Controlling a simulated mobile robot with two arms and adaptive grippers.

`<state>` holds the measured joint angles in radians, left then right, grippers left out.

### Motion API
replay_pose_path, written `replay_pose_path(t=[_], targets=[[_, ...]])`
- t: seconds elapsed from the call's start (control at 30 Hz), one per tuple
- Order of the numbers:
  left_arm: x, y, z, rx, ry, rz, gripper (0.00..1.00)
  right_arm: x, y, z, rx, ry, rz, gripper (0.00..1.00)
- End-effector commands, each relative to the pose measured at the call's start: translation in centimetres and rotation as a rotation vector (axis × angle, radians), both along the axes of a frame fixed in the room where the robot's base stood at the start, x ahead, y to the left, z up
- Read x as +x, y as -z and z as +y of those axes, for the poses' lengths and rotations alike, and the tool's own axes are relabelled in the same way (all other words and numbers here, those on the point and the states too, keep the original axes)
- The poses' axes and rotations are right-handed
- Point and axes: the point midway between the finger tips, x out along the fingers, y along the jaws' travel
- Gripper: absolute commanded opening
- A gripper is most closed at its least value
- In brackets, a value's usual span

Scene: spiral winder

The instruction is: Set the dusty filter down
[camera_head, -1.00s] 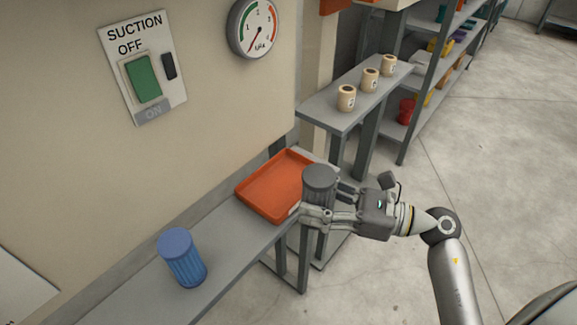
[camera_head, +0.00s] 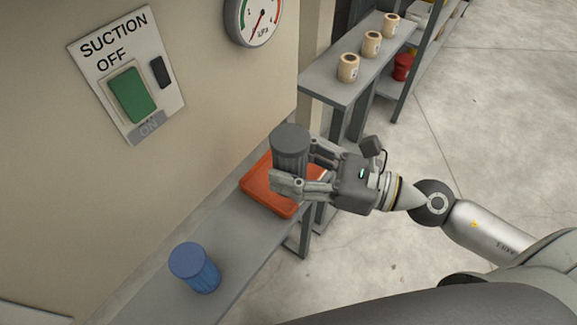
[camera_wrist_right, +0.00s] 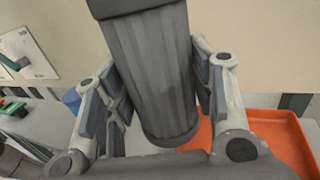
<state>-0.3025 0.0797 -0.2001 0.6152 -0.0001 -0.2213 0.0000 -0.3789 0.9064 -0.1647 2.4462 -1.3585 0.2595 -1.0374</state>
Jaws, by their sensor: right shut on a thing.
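The dusty filter (camera_head: 290,148) is a dark grey pleated cylinder. It is upright between the fingers of my right gripper (camera_head: 292,168), which is shut on it. In the head view the filter overlaps the orange tray (camera_head: 268,203) on the grey bench. In the right wrist view the filter (camera_wrist_right: 155,75) fills the middle, between both fingers, and the tray (camera_wrist_right: 285,135) shows behind it at the lower right. The filter's lower end appears above the tray, but I cannot tell the gap. My left gripper is not in view.
A blue pleated filter (camera_head: 195,268) stands on the grey bench (camera_head: 225,240), left of the tray. A shelf (camera_head: 345,85) with three cream rolls is behind. A wall panel (camera_head: 127,78) reads SUCTION OFF, with a gauge (camera_head: 257,18) beside it.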

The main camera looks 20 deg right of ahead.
Motion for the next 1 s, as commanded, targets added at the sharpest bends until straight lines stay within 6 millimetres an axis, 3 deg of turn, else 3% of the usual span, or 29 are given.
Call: replay_pose_path(t=[0.27,0.47,0.6,0.87,1.0], targets=[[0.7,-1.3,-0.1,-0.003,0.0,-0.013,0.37,-2.5,-0.4,1.0,0.001,0.026,0.002,0.21],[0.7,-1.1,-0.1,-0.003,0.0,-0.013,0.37,-2.4,0.1,0.9,0.0,0.038,-0.005,0.21],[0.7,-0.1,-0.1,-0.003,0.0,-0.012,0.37,-0.1,1.1,0.3,0.0,0.042,-0.009,0.21],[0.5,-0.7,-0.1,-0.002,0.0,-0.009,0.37,5.8,3.5,-1.4,0.004,0.042,-0.004,0.21],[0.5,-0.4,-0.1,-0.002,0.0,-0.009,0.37,7.9,6.2,-1.9,0.007,0.041,-0.001,0.21]])
